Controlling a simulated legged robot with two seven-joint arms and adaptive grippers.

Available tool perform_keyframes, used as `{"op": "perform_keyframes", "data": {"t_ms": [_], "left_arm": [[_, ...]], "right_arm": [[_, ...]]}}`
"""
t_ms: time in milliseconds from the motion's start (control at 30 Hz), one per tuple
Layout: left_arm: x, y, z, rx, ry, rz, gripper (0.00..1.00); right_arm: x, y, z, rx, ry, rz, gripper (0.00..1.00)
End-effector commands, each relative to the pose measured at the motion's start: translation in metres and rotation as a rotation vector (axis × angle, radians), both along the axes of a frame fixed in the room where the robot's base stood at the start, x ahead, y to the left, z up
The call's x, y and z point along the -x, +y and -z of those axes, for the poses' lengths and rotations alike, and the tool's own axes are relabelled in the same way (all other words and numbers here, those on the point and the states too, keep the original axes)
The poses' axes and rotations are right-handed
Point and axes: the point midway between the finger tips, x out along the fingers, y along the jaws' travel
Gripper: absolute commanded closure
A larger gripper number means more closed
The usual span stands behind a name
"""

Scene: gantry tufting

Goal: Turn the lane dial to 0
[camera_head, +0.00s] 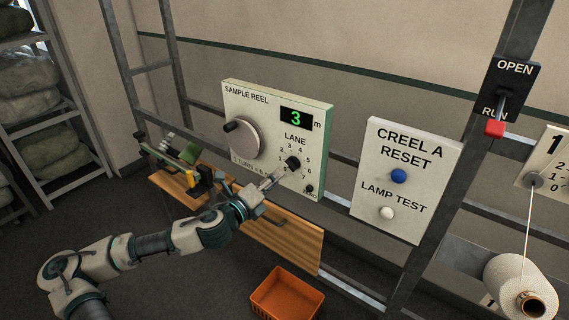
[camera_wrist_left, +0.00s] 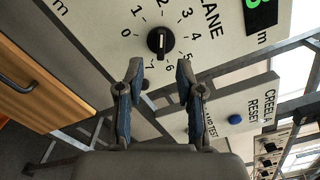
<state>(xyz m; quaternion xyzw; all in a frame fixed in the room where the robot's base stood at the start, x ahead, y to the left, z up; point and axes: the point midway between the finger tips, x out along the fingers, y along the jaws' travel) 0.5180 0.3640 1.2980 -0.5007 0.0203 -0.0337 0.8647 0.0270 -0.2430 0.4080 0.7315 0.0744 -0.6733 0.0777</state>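The lane dial (camera_head: 292,163) is a small black knob on the cream sample reel panel (camera_head: 262,108), ringed by numbers. In the left wrist view the dial (camera_wrist_left: 160,41) carries a pale line running roughly up and down the picture; I cannot tell surely which number it points at. The 0 sits left of it there. My left gripper (camera_head: 277,176) reaches in from the lower left toward the dial. In the left wrist view my left gripper (camera_wrist_left: 160,72) is open, its fingertips apart just below the dial, with nothing between them. My right gripper is not in view.
A green display (camera_head: 297,118) reads 3 m. A larger grey knob (camera_head: 234,138) is left of the dial. The creel panel (camera_head: 405,180) with blue and white buttons stands right. A wooden drawer front (camera_head: 285,243) and an orange bin (camera_head: 286,295) are below.

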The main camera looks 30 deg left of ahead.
Motion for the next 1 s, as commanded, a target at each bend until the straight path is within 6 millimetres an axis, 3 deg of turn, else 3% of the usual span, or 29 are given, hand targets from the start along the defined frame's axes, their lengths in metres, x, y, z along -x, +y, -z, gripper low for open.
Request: {"op": "perform_keyframes", "data": {"t_ms": [100, 300, 700, 833, 867, 1000], "left_arm": [[-0.026, -0.001, -0.003, 0.005, -0.002, 0.000, 0.64], [-0.052, -0.001, -0.001, 0.002, -0.002, -0.001, 0.64], [-0.060, -0.003, 0.000, 0.000, 0.000, -0.001, 0.64], [-0.060, -0.004, 0.000, -0.001, -0.001, -0.001, 0.96], [-0.060, -0.004, 0.000, -0.001, -0.001, 0.000, 1.00], [-0.060, -0.003, 0.001, 0.000, 0.001, 0.000, 1.00]], "right_arm": [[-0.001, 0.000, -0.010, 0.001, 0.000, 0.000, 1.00], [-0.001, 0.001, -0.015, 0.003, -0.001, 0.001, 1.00], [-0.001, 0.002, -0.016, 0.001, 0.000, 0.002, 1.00], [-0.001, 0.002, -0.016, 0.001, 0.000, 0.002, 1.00], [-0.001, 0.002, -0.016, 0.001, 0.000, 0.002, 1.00], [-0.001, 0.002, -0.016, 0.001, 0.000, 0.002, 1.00]]}}
